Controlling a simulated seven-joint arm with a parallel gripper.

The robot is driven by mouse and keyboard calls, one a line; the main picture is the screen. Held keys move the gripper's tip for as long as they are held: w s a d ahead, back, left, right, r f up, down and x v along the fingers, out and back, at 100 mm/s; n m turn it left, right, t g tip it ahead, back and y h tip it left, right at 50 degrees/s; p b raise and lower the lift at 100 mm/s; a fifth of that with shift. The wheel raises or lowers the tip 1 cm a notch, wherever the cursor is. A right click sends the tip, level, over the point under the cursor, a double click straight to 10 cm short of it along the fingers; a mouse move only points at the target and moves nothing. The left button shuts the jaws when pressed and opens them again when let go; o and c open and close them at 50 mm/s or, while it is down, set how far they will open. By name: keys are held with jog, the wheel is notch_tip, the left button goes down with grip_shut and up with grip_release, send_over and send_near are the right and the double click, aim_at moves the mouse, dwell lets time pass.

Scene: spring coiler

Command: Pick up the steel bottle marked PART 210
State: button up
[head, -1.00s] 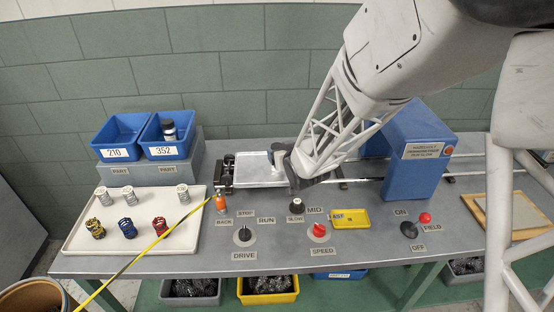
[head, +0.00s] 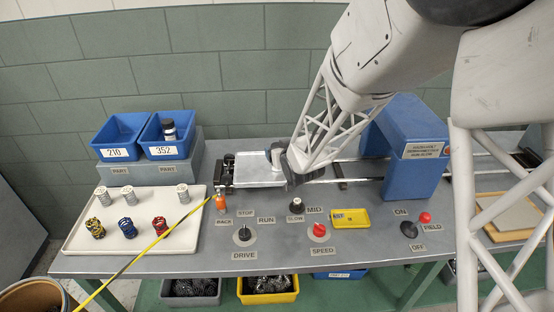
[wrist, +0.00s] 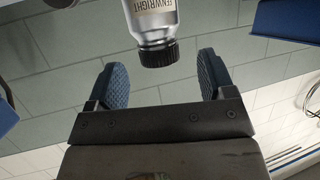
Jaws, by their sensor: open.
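A steel bottle (head: 277,157) stands on the flat tray at the middle back of the bench, partly hidden by my gripper in the head view. In the wrist view the steel bottle (wrist: 152,25) shows its black cap and part of a label; I cannot read a part number on it. My gripper (wrist: 162,80) is open, its two blue pads on either side of the cap with gaps on both sides. In the head view my gripper (head: 284,161) is right beside the bottle. A second bottle (head: 168,130) with a dark cap is in the blue bin marked 352.
The blue bin marked 210 (head: 117,139) looks empty. A white tray (head: 165,244) with several springs is at left. A blue machine housing (head: 407,180) stands right of my gripper.

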aim_at(277, 145)
jog(key=shift+x, duration=1.95)
jog(key=shift+c, duration=0.2)
jog(key=c, duration=1.1)
jog(key=shift+o, duration=0.2)
jog(key=shift+r, duration=0.15)
jog(key=shift+r, duration=1.35)
jog(key=shift+s+d+r, duration=0.1)
jog(key=shift+s+r, duration=0.1)
jog(key=shift+r, duration=0.1)
jog(key=s+d+r, duration=0.1)
jog(key=s+d, duration=0.1)
jog(key=s, duration=1.3)
jog(key=shift+s+d+r, duration=0.2)
jog(key=shift+d, duration=0.1)
